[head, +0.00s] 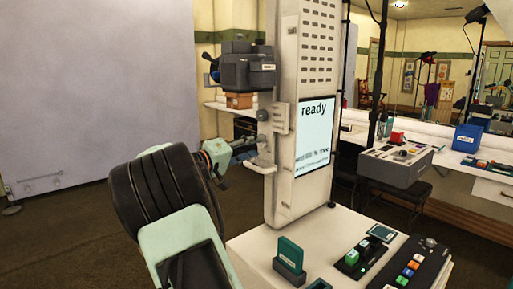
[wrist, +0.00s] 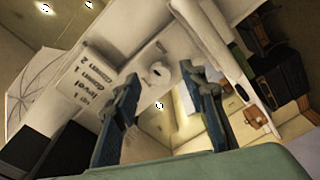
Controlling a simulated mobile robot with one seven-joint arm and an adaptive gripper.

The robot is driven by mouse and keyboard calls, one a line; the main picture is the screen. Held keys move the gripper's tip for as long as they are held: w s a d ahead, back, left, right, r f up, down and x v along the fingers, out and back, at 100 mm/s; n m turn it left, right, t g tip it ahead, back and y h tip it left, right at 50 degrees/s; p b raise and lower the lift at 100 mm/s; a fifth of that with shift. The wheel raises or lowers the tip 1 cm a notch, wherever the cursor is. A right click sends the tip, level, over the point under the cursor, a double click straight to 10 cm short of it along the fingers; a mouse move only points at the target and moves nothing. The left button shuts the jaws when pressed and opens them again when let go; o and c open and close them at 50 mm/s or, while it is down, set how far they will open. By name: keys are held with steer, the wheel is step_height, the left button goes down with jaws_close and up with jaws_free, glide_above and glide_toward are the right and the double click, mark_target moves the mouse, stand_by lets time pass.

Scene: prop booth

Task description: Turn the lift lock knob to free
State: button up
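A pale upright column (head: 283,175) carries a small label plate and a round grey knob (head: 262,115) on its left side. A pale round knob (wrist: 161,70) shows in the wrist view, near a label with upside-down lettering (wrist: 87,83) that includes "level" and "down". I cannot tell whether both views show the same knob, nor read its setting. My gripper (head: 243,149) is at the column's left side, by a small ledge. In the wrist view its two dark blue fingers (wrist: 158,92) are apart, with the pale knob ahead between their tips. No contact is visible.
A camera (head: 245,68) is mounted on the column's left, above my gripper. The column's screen (head: 315,135) reads "ready". A white counter (head: 338,232) at its foot holds button boxes and a green card in a holder (head: 289,258). Open floor lies left of the column.

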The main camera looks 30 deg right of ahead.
steer(key=shift+x, duration=0.8)
steer(key=shift+c, duration=0.7)
jaws_close()
steer(key=n+p, duration=0.5)
steer(key=n+g+p, duration=0.1)
steer(key=n+p, duration=1.1)
steer(key=shift+w+r+y, duration=0.2)
steer(key=shift+r+y, duration=0.1)
